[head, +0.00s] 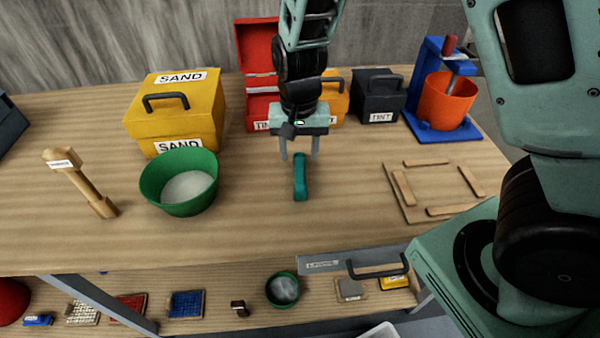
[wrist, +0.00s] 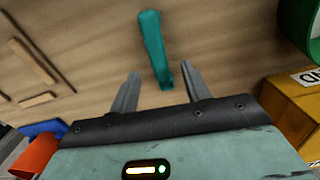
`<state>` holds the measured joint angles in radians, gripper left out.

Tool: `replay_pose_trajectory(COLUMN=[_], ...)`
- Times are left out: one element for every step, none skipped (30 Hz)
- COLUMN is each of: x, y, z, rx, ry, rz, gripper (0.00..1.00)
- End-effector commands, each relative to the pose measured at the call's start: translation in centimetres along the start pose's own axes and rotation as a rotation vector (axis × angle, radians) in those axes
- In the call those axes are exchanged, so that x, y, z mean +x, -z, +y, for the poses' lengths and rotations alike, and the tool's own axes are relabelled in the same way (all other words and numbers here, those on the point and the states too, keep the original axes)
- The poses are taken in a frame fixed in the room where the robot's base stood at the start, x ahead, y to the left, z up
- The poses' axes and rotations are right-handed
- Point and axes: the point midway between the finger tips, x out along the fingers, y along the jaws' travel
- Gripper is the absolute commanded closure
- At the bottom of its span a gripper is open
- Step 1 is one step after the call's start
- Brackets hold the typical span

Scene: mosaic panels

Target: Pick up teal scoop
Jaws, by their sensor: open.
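The teal scoop (head: 300,178) lies on the wooden workbench in the head view, with its long side running toward the front edge. In the wrist view the teal scoop (wrist: 153,45) points away from my gripper, its near end close to the gap between the fingers. My gripper (head: 300,157) is above the far end of the scoop in the head view. Its two fingers are apart, and nothing is held between them. In the wrist view my gripper (wrist: 160,80) shows one finger on each side of the scoop's near end. I cannot tell the exact height gap.
A green bowl (head: 180,182) of pale material and a yellow SAND box (head: 175,110) stand left. An open red box (head: 262,85) and a dark TINT box (head: 378,97) stand behind. An orange bucket (head: 446,100) and wooden frame (head: 404,187) are right. Bench is clear around the scoop.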

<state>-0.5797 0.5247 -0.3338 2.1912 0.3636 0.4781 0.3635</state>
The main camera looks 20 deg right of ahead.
Motion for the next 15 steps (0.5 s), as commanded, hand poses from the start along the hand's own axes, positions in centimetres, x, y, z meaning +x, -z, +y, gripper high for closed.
replay_pose_trajectory(x=[0.7,1.0,1.3,1.5,1.6,1.8,2.0,2.2,2.6,3.1,3.5,4.1,4.6,5.0,5.6], y=[0.0,0.0,0.0,0.0,0.0,0.0,0.0,-0.1,-0.1,-0.2,-0.3,-0.3,-0.4,-0.4,-0.4], z=[0.0,0.0,0.0,0.0,0.0,0.0,0.0,0.1,0.1,0.1,0.2,0.2,0.2,0.3,0.3], rx=[0.001,0.0,0.001,0.0,0.0,0.0,0.0,0.0,0.0,0.0,0.001,0.002,0.001,0.0,0.001], ry=[-0.002,-0.001,-0.001,0.0,0.0,0.0,0.0,-0.001,-0.001,-0.002,-0.003,-0.003,-0.002,-0.002,-0.002], rz=[-0.002,-0.001,-0.001,-0.001,0.0,0.0,0.0,-0.001,-0.002,-0.003,-0.003,-0.003,-0.004,-0.003,-0.003], gripper=[0.53,0.53,0.53,0.53,0.53,0.53,0.53,0.53,0.53,0.53,0.53,0.53,0.53,0.53,0.53])
